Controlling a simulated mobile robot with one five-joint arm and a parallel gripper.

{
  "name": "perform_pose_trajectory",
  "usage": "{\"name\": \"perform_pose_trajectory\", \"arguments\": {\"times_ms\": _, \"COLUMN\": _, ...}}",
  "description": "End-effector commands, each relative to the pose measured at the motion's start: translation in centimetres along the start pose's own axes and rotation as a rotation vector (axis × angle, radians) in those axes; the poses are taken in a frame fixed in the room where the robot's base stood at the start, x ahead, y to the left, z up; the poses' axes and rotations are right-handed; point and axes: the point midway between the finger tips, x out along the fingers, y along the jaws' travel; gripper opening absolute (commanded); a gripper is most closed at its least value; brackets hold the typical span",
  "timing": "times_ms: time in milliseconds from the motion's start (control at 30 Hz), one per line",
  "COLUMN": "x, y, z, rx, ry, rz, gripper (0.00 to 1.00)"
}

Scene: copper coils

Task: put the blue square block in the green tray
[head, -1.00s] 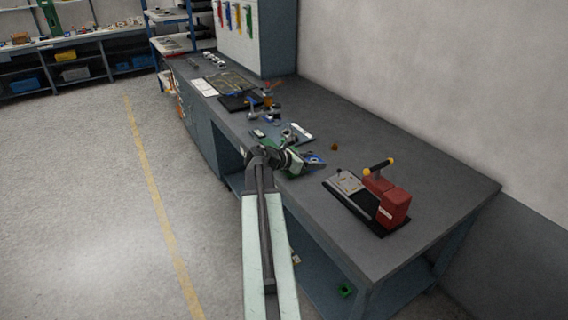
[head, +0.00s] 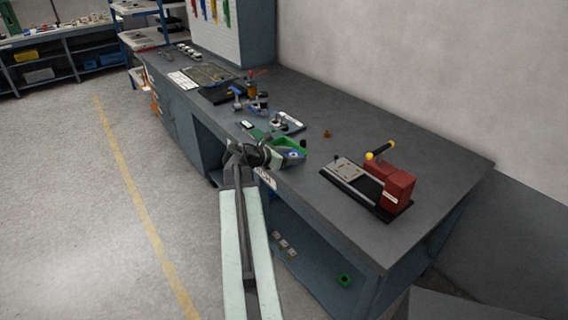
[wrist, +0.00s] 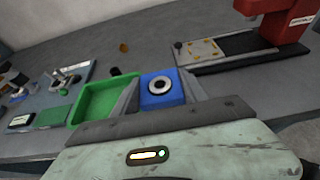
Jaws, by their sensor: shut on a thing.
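The blue square block (wrist: 158,98) with a dark round hole ringed in pale metal sits between the two fingers of my gripper (wrist: 160,88) in the wrist view. My gripper is shut on it. The green tray (wrist: 99,101) is just left of the left finger in the wrist view and looks empty where it shows. In the head view the green tray (head: 292,143) is at the bench's front edge, partly hidden behind my gripper (head: 287,156). Whether the block is above or beside the tray's rim cannot be told exactly; it appears outside its left-to-right span.
A red machine on a black base (head: 385,188) stands to the right on the bench. A small brown piece (head: 327,133) lies behind the tray. A grey plate with fittings (head: 284,123) and other tools lie to the left. The bench's right end is clear.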

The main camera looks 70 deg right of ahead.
Motion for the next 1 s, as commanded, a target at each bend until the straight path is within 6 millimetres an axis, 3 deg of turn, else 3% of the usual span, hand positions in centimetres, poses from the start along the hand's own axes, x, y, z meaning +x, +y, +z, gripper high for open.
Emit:
{"name": "perform_pose_trajectory", "arguments": {"times_ms": 33, "x": 1.1, "y": -0.8, "z": -2.0, "rx": 0.000, "ry": -0.001, "rz": -0.001, "gripper": 0.00}}
{"name": "perform_pose_trajectory", "arguments": {"times_ms": 67, "x": 1.4, "y": -1.0, "z": -2.3, "rx": 0.000, "ry": -0.001, "rz": -0.001, "gripper": 0.00}}
{"name": "perform_pose_trajectory", "arguments": {"times_ms": 267, "x": 1.7, "y": -0.8, "z": -1.9, "rx": -0.001, "ry": -0.001, "rz": -0.001, "gripper": 0.00}}
{"name": "perform_pose_trajectory", "arguments": {"times_ms": 467, "x": 3.1, "y": 2.7, "z": -1.7, "rx": -0.001, "ry": -0.001, "rz": 0.000, "gripper": 0.00}}
{"name": "perform_pose_trajectory", "arguments": {"times_ms": 800, "x": 6.1, "y": 10.2, "z": -1.2, "rx": 0.000, "ry": -0.001, "rz": -0.001, "gripper": 0.00}}
{"name": "perform_pose_trajectory", "arguments": {"times_ms": 1000, "x": 7.2, "y": 12.7, "z": -1.1, "rx": 0.000, "ry": -0.001, "rz": -0.002, "gripper": 0.00}}
